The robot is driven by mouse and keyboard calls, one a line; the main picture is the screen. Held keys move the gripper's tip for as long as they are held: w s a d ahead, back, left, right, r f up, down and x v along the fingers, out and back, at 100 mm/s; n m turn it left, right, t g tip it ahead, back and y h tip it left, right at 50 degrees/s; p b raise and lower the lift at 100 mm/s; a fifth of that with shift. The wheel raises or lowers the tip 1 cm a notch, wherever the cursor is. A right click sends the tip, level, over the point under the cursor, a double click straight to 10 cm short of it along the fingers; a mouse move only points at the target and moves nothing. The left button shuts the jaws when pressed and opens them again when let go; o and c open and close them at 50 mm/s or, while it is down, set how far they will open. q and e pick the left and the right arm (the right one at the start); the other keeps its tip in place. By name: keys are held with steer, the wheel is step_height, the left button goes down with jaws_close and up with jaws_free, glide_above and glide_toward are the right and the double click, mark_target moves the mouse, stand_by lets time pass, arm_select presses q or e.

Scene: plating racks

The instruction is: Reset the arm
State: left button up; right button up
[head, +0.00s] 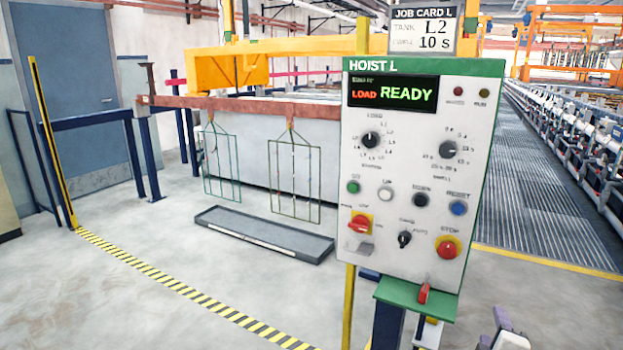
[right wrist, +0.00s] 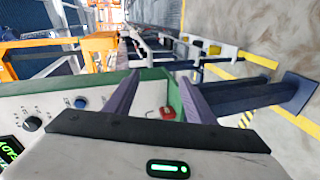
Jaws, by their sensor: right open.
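My right gripper (head: 505,332) shows at the bottom right of the head view, low and to the right of the hoist control panel (head: 365,232). In the right wrist view its two purple fingers (right wrist: 160,98) stand apart, with nothing held between them. The panel's green edge and a red part (right wrist: 168,112) on it lie beyond the fingers. The panel screen (head: 393,93) reads LOAD READY. A blue button (head: 458,208), a red stop knob (head: 447,249) and several other controls are on its face. My left gripper is not in view.
A job card (head: 423,30) reading L2, 10 s stands above the panel. Wire racks (head: 293,180) hang from a copper-coloured bar over a grey tray (head: 262,236). A striped floor line (head: 180,288) crosses the floor at left. A grating walkway (head: 545,205) runs along the right.

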steer(key=s+a+f+g+y, duration=0.1)
steer(key=s+a+f+y, duration=0.2)
steer(key=s+f, duration=0.35)
steer(key=s+a+f+g+y, duration=0.2)
steer(key=s+a+f, duration=0.2)
steer(key=s+f, duration=0.3)
steer(key=s+a+f+m+g+y, duration=0.1)
steer(key=s+a+f+m+y, duration=0.2)
steer(key=s, duration=0.4)
steer(key=s+a+f+g+y, duration=0.1)
steer(key=s+a+f, duration=0.2)
steer(key=s+f, duration=0.35)
steer(key=s+a+r+m+y, duration=0.1)
steer(key=a+m, duration=0.4)
steer(key=a, duration=0.8)
steer(key=shift+s+a+r+t, duration=0.25)
steer(key=shift+r+t, duration=0.15)
steer(key=shift+r, duration=0.05)
jaws_close()
stand_by(0.5)
